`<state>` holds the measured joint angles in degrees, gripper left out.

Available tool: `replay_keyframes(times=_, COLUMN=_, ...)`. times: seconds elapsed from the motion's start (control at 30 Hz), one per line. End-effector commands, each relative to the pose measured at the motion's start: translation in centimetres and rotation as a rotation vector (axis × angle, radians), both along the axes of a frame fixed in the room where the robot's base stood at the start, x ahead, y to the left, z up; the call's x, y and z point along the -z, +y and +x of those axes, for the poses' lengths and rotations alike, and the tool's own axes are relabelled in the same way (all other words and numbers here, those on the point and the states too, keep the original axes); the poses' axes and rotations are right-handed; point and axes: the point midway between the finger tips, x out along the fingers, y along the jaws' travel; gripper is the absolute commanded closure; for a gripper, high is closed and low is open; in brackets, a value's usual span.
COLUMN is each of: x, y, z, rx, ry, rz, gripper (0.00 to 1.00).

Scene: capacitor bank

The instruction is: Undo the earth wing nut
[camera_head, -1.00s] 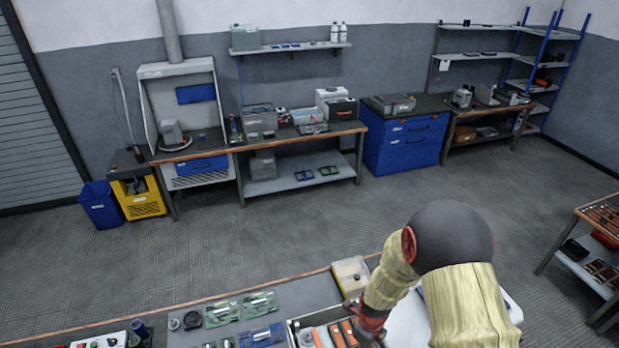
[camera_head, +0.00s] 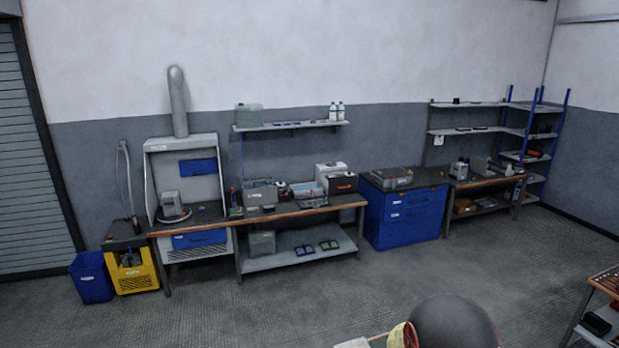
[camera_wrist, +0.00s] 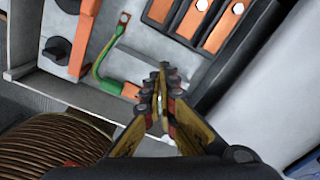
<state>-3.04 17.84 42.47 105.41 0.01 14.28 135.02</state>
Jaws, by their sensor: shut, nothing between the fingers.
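My gripper (camera_wrist: 163,82) is shut in the wrist view, with nothing seen between its fingertips. It is over the open grey case (camera_wrist: 60,91) of the capacitor bank. A green-and-yellow earth lead (camera_wrist: 98,68) bends along the inside of the case, left of the fingers. Its upper end has a lug with a round fastener (camera_wrist: 124,18). Its lower end runs to an orange piece (camera_wrist: 131,90) just left of the fingertips. I cannot make out the wing nut; the fingers may hide it. The head view does not show the gripper or the bank.
Orange blocks (camera_wrist: 224,27) with pale hex heads stand at the upper right of the case. A black knob (camera_wrist: 57,48) and an orange bar (camera_wrist: 84,38) are at the left. In the head view, benches and a blue cabinet (camera_head: 404,214) line the far wall; the floor before them is clear.

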Motion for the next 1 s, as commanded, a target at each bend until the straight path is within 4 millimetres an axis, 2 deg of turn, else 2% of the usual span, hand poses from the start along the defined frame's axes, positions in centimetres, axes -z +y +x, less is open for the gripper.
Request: replay_keyframes(times=1.0, x=0.0, y=-0.85, z=-0.66, rx=0.001, ry=0.0, rz=0.0, gripper=1.0)
